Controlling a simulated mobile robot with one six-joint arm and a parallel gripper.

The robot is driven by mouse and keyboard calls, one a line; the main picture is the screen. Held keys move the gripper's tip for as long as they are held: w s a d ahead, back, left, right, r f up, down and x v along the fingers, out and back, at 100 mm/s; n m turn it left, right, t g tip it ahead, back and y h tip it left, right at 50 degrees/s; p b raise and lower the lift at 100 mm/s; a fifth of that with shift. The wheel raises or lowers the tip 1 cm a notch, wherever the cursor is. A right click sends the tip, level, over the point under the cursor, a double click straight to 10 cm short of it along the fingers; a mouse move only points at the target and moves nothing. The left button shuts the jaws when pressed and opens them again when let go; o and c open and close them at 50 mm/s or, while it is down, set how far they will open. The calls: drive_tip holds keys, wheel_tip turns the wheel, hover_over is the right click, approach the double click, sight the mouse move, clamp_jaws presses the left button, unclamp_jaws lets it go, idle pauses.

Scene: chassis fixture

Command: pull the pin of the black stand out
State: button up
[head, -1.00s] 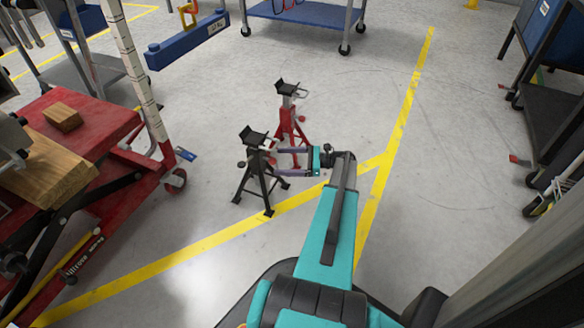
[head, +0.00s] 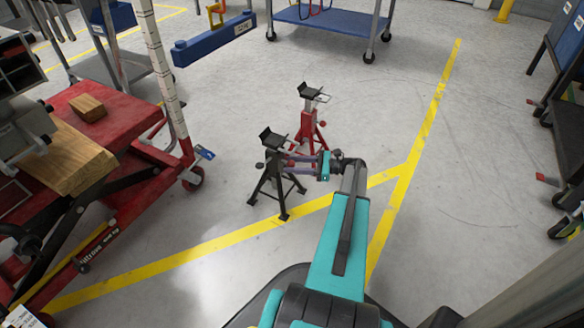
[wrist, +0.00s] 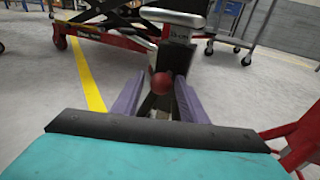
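The black stand (head: 269,185) stands upright on the floor, its saddle on top, left of my gripper (head: 290,161) in the head view. A round red knob (wrist: 160,82), seemingly the pin's end, shows in front of the column. My gripper (wrist: 158,84) is open, its two purple-grey fingers to the left and right of the knob. I cannot tell whether either finger touches it. The pin's shaft is hidden behind the knob.
A red stand (head: 309,128) stands close behind the black one. A red lift table (head: 95,110) with wooden blocks is at the left. A blue cart (head: 330,18) is at the back.

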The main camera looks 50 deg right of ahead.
drive_tip(key=c, duration=0.8)
drive_tip(key=shift+s, duration=0.2)
drive_tip(key=shift+s+d+p, duration=0.2)
drive_tip(key=shift+s+p, duration=0.4)
drive_tip(key=shift+s, duration=0.35)
drive_tip(key=shift+s+d+p, duration=0.15)
drive_tip(key=shift+s+p, duration=0.45)
drive_tip(key=shift+s, duration=0.3)
drive_tip(key=o, duration=0.6)
drive_tip(key=shift+s+f, duration=0.1)
drive_tip(key=o, duration=1.5)
drive_tip(key=shift+d, duration=0.15)
